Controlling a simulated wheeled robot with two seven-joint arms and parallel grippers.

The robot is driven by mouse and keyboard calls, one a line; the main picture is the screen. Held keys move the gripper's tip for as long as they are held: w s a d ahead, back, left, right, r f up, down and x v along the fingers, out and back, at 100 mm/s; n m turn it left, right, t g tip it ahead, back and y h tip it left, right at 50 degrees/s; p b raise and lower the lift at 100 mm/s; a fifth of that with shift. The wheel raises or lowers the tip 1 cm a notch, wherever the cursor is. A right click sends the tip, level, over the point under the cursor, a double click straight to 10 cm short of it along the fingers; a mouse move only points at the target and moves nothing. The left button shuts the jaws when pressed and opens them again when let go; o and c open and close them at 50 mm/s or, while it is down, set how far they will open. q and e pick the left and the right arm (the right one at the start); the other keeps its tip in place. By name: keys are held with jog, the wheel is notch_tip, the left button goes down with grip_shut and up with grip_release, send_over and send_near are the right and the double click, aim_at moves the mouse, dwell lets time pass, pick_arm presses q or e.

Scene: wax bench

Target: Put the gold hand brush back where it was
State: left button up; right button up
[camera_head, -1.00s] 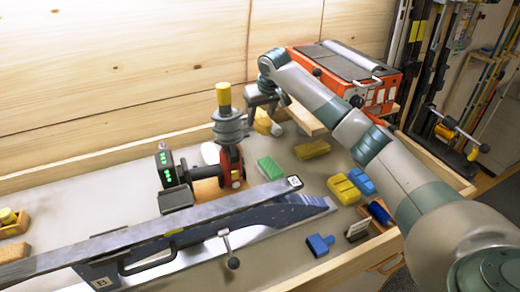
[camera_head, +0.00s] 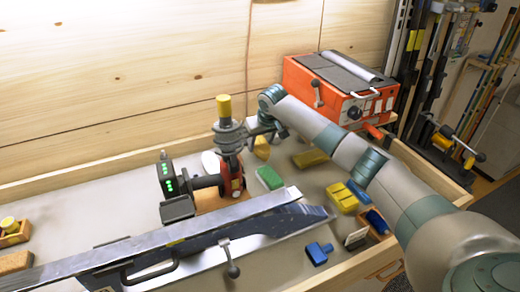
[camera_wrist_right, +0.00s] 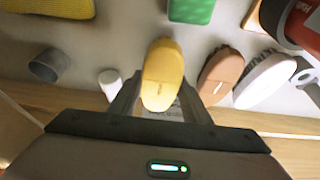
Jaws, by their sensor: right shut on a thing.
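The gold hand brush (camera_head: 262,149) is at the back of the bench, below my right gripper (camera_head: 262,131) in the head view. In the right wrist view the rounded gold brush (camera_wrist_right: 163,72) lies between the two fingers of my right gripper (camera_wrist_right: 160,103), which is shut on it. I cannot tell whether the gold brush touches the bench. My left gripper is not in view.
A green block (camera_head: 269,177) and yellow blocks (camera_head: 310,158) lie in front and to the right. A white cylinder (camera_wrist_right: 110,83) and a grey cylinder (camera_wrist_right: 45,65) are left in the wrist view.

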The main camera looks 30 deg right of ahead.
jog(key=shift+f+p, duration=0.3)
jog(key=shift+f, duration=1.1)
jog(key=shift+f, duration=0.15)
jog(key=o, duration=1)
jog(key=b+v, duration=0.2)
jog(key=v, duration=1)
jog(key=shift+r+b, duration=0.25)
jog(key=shift+b, duration=0.05)
jog(key=shift+w, duration=0.1)
